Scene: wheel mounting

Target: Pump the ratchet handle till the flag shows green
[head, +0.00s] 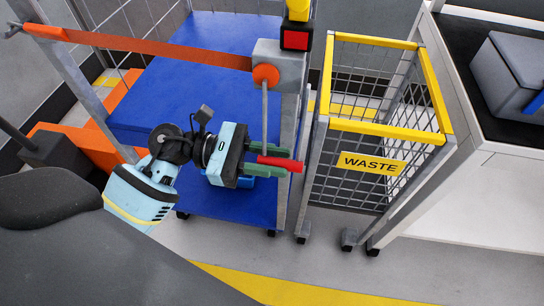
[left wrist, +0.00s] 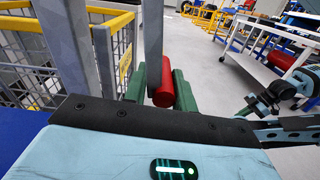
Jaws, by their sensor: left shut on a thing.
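The ratchet (head: 281,66) is a grey box with an orange hub, mounted on the cart's post. A thin grey lever (head: 264,115) hangs almost straight down from the hub and ends in a red handle (head: 280,163). My left gripper (head: 277,161) is shut on the red handle, its green fingers on either side of it. The left wrist view also shows the handle (left wrist: 163,88) between the green fingers. The flag (head: 296,40) on the box shows red. An orange strap (head: 155,50) runs taut from the ratchet to the far left post. My right gripper is not seen.
The blue cart (head: 205,35) stands behind my left arm. A yellow-rimmed wire waste bin (head: 372,162) stands close to the right of the lever. A white workbench (head: 480,200) with a grey case (head: 505,78) is farther right. The floor in front is clear.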

